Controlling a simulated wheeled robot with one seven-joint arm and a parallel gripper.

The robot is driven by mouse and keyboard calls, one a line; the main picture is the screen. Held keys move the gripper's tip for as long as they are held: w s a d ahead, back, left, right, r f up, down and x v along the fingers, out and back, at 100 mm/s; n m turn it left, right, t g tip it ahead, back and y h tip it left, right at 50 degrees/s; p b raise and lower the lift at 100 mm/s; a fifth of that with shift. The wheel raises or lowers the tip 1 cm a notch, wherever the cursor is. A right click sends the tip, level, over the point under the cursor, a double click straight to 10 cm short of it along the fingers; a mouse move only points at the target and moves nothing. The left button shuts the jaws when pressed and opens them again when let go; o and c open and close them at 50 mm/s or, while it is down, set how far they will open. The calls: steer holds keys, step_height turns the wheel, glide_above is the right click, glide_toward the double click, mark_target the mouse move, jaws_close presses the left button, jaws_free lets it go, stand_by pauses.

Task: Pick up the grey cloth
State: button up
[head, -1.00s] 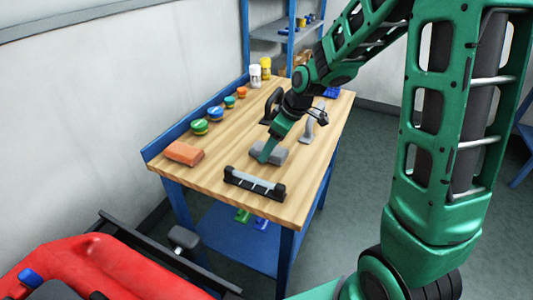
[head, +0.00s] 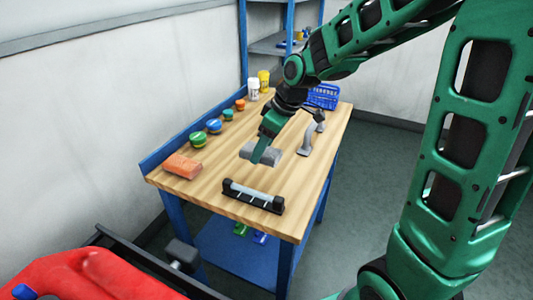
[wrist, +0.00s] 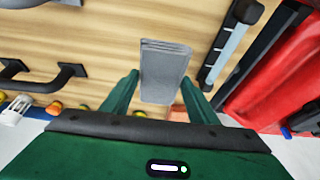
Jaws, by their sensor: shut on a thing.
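The grey cloth (head: 272,157) is a folded block, held above the wooden bench in the head view. In the wrist view the grey cloth (wrist: 164,72) sits between the two green fingers. My gripper (head: 260,151) is shut on it; the finger in front hides part of the cloth in the head view. My gripper (wrist: 158,92) also shows in the wrist view, with a finger on each side of the cloth.
The wooden bench (head: 225,190) holds an orange block (head: 183,166), a black-and-clear bar (head: 253,196), grey handles (head: 306,137), several round tins along the left edge, and a blue basket (head: 322,96). A red machine (head: 90,272) stands in front.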

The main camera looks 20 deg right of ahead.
steer(key=s+a+r, duration=0.5)
steer(key=a, duration=0.1)
steer(key=shift+a, duration=0.4)
steer(key=o, duration=0.5)
steer(key=c, duration=0.4)
